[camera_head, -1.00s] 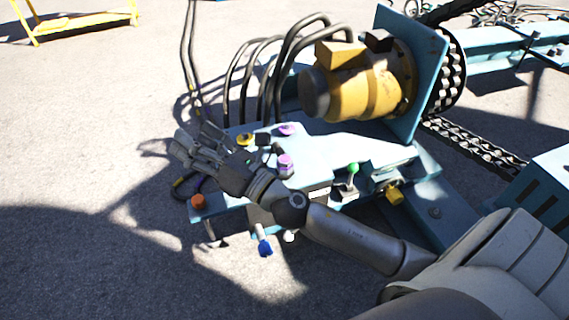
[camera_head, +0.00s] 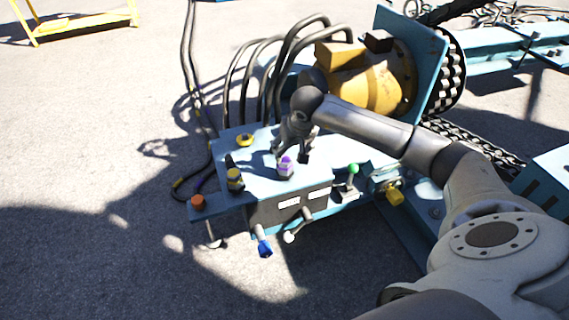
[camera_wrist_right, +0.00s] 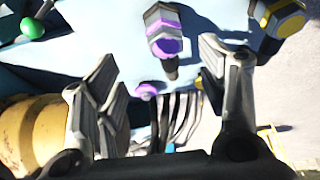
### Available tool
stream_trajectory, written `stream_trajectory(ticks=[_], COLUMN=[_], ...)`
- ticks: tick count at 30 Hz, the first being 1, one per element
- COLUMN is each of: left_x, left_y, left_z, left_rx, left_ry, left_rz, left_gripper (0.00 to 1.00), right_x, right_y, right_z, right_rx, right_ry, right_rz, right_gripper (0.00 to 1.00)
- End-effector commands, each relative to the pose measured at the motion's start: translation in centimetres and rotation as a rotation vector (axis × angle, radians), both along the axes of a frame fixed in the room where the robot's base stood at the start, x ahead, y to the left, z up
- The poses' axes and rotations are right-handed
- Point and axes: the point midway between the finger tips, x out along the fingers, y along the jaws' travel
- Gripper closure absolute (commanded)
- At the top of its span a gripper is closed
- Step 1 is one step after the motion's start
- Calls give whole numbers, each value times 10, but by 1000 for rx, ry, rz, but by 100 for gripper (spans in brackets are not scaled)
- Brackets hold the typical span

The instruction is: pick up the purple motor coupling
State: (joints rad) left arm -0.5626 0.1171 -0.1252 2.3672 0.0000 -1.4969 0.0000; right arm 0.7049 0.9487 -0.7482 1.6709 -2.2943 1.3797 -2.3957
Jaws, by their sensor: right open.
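A purple-and-grey hexagonal piece (camera_head: 286,168) stands upright near the front edge of the light-blue control panel (camera_head: 262,184). In the right wrist view this purple piece (camera_wrist_right: 163,32) appears at the top middle, with a dark stem. A second, small purple part (camera_wrist_right: 147,90) lies farther down in the wrist view; in the head view my arm hides it. I cannot tell which is the motor coupling. My right gripper (camera_head: 301,148) points down over the panel, just behind the upright piece. Its spread, empty fingers (camera_wrist_right: 160,62) appear on either side of the purple parts. My left gripper is out of view.
A yellow-and-black hexagonal piece (camera_head: 235,180), a yellow ring (camera_head: 244,140) and an orange knob (camera_head: 197,202) are on the panel's left side. A green-knobbed lever (camera_head: 352,169) stands at right. Black hoses (camera_head: 235,85) and a yellow motor (camera_head: 365,85) rise behind.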

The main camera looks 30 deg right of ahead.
Motion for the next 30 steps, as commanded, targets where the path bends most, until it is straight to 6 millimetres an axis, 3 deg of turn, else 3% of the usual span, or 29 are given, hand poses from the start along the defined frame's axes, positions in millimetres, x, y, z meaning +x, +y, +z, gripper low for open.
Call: stream_trajectory(ticks=[3,10,21,30], left_x=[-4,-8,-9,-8], left_y=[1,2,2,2], left_z=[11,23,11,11], left_rx=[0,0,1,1], left_ry=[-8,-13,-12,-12], left_rz=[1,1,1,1], left_gripper=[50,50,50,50], right_x=[7,16,38,40], right_y=[0,-2,-2,-3], right_z=[-23,-42,-84,-88], right_rx=[4,5,8,6], right_ry=[4,2,1,1], right_rz=[-1,0,-1,0], right_gripper=[34,34,34,34])
